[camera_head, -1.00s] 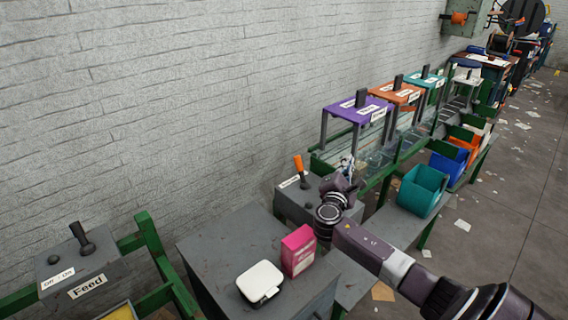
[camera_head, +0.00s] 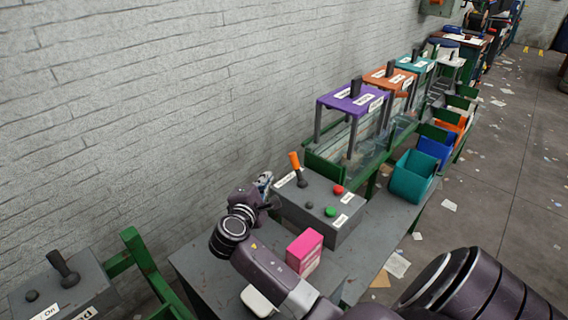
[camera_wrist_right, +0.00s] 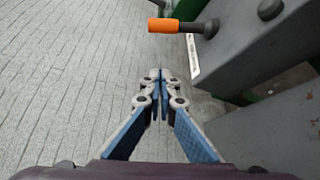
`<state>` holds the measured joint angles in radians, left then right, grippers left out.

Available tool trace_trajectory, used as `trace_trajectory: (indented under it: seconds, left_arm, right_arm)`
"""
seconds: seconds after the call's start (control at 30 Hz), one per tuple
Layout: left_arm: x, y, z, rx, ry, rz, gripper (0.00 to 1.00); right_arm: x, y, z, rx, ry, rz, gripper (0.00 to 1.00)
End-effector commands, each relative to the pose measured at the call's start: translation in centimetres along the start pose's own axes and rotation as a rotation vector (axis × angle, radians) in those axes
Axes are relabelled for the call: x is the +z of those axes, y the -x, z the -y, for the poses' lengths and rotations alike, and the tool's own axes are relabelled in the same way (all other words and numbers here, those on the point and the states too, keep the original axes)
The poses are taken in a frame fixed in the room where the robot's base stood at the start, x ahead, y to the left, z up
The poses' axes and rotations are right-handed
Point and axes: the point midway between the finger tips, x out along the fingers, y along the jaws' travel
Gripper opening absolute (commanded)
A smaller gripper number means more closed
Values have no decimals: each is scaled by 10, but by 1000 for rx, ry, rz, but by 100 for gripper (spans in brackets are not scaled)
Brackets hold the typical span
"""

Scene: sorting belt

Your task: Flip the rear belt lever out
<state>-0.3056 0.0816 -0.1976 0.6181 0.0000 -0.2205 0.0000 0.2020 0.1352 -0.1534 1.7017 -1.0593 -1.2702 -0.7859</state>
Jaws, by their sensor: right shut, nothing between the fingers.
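A lever with an orange grip (camera_head: 296,164) stands up from the back left corner of a grey control box (camera_head: 345,226). It also shows in the right wrist view, where its orange handle (camera_wrist_right: 170,25) lies across the top, above my fingertips. My right gripper (camera_head: 266,182) is just left of the box, close to the lever but apart from it. In the right wrist view my right gripper (camera_wrist_right: 160,76) has its fingertips together and holds nothing. My left gripper is not in view.
A pink box (camera_head: 304,250) and a partly hidden white object (camera_head: 258,302) are on the grey table (camera_head: 190,264). Red (camera_head: 338,190) and green (camera_head: 330,212) buttons are on the control box. A second box with a black lever (camera_head: 63,268) stands at lower left. The brick wall is behind.

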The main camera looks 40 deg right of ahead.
Motion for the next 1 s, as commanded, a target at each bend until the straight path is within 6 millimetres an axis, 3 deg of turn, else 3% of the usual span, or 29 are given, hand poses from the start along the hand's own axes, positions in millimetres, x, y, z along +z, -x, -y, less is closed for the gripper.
trace_trajectory:
  seconds: [0.1,0.27,0.5,0.73,0.8,1.0]
  left_arm:
    - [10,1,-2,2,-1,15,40]
    - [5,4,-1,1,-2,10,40]
    - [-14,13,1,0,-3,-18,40]
    - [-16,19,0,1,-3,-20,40]
    - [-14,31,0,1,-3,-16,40]
    - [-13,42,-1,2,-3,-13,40]
  right_arm:
    - [0,-2,0,0,1,0,0]
    - [1,-18,-2,3,3,2,0]
    - [1,-64,-2,1,4,3,0]
    - [3,-104,-2,-1,2,2,0]
    - [16,-95,-4,0,2,0,0]
    - [34,-89,-2,1,2,0,0]
